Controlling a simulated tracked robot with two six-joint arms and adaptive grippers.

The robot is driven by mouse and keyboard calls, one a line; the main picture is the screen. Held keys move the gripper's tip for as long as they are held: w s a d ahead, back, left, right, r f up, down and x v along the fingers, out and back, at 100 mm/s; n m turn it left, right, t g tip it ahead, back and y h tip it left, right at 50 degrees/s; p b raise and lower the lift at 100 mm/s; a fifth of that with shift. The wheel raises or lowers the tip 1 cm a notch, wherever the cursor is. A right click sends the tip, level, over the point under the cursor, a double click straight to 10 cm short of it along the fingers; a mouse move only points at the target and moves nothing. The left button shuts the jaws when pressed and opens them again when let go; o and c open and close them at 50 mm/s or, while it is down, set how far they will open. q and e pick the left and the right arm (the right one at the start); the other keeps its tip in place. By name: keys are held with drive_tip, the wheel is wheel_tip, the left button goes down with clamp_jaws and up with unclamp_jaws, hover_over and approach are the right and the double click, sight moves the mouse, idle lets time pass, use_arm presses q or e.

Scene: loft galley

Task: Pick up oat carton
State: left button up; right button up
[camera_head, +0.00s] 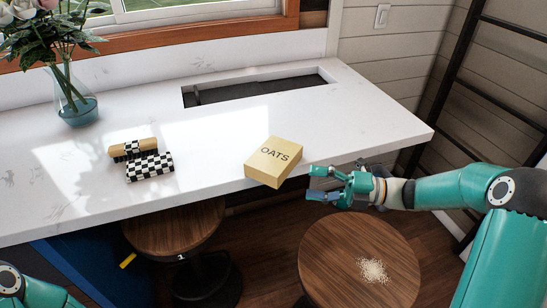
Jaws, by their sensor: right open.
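The oat carton (272,162) is a tan box marked "OATS" on its upper face. It sits at the front edge of the white counter, near the middle of the view. My right gripper (315,183) is open and empty. It is just right of the carton, beyond the counter's front edge, with its fingers pointing left toward the carton. A small gap shows between the fingertips and the carton. Part of my left arm shows at the lower left corner, but its gripper is out of view.
The white counter (205,135) has a recessed opening (255,90) at the back. A checkered cloth and brush (150,165) lie left of the carton. A flower vase (76,108) stands far left. Two round wooden stools (330,260) (175,228) stand below; the right one holds spilled grains (373,270).

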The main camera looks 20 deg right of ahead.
drive_tip(key=p, duration=0.1)
approach(259, 177)
drive_tip(key=x, duration=0.4)
drive_tip(key=p+x, duration=0.1)
drive_tip(key=x, duration=0.4)
drive_tip(key=shift+r+p, duration=0.15)
drive_tip(key=shift+p, duration=0.25)
drive_tip(key=shift+w+a, duration=0.15)
drive_tip(key=shift+a, duration=0.05)
drive_tip(key=c, duration=1)
